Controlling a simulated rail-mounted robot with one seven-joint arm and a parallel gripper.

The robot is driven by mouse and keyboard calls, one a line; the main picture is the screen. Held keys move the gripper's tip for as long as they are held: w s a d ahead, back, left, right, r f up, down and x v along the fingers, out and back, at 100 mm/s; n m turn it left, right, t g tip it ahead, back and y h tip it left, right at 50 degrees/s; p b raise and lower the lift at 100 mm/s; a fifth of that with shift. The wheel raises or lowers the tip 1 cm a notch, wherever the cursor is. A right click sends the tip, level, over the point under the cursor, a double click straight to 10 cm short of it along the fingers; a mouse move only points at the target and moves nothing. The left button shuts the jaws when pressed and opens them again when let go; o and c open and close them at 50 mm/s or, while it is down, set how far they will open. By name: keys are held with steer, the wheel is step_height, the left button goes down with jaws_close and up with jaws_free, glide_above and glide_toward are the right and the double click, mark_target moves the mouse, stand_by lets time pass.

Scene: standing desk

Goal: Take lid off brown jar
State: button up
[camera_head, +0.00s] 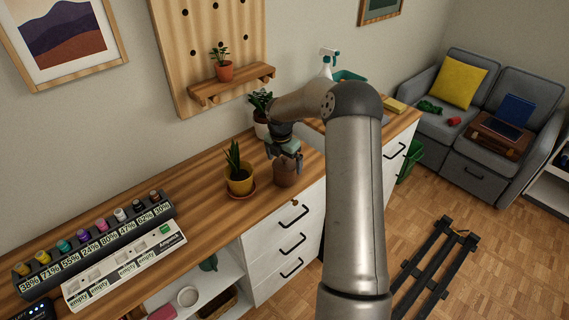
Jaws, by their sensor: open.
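The brown jar (285,178) stands upright on the wooden desktop, near its front edge, right of the yellow potted plant. My gripper (285,160) is open and points down at the top of the jar. Its fingers overlap the jar's upper part in this view. The lid is mostly hidden behind the fingers, and I cannot tell whether they touch it.
A plant in a yellow pot (240,182) stands close on the left. A plant in a white pot (262,127) is behind my gripper. A display rack (95,240) with several small jars fills the left desktop. White drawers (288,235) are below.

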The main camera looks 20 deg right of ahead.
steer(key=shift+c, duration=0.3)
steer(key=c, duration=1)
steer(key=shift+o, duration=0.2)
